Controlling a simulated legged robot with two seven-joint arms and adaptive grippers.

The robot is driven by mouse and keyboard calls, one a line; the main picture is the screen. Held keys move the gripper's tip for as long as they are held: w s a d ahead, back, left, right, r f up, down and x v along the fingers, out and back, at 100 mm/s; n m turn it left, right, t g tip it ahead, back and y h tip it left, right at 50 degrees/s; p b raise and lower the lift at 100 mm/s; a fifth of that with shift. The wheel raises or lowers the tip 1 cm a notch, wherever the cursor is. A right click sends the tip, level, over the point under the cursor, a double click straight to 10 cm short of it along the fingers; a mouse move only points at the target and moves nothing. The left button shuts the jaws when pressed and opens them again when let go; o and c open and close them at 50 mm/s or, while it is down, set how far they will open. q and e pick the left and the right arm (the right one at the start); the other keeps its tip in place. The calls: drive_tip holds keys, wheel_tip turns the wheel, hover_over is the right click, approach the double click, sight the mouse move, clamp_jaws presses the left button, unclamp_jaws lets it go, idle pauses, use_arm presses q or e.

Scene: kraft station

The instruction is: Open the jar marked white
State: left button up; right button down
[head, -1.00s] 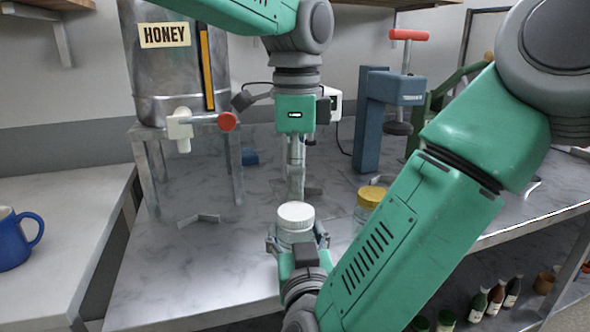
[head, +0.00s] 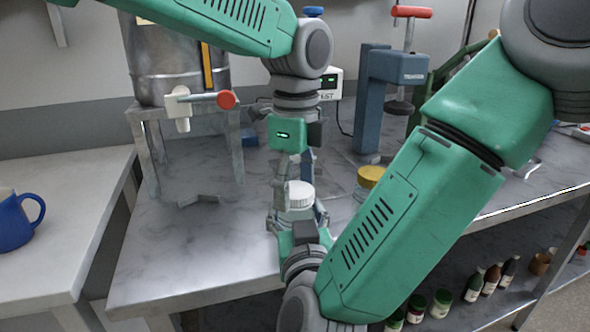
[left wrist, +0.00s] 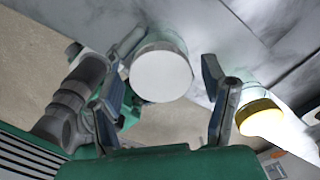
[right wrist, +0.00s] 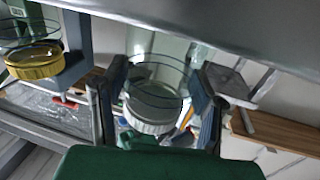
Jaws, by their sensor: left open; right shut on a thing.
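The jar with the white lid (head: 299,196) stands upright near the middle of the head view, partly hidden by my grippers. My right gripper (head: 297,222) is shut on the jar's body from the near side; the right wrist view shows the jar (right wrist: 155,95) between its fingers. My left gripper (head: 293,178) points down from above, its fingers open just over and around the lid. In the left wrist view the round white lid (left wrist: 161,74) lies between the open fingers, nearer the left one. I cannot tell whether a finger touches it.
A jar with a yellow lid (head: 371,177) stands just right of the white one, beside my right arm. A metal tank with a tap (head: 183,103) is at the left, a blue press (head: 378,100) behind. A blue mug (head: 16,220) is on the left counter.

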use_arm(q)
drive_tip(key=shift+f, duration=0.1)
drive_tip(key=c, duration=1.2)
drive_tip(key=n, duration=0.5)
drive_tip(key=shift+c, duration=0.2)
drive_tip(key=n, duration=0.5)
drive_tip(key=o, duration=1.3)
drive_tip(key=shift+d, duration=0.1)
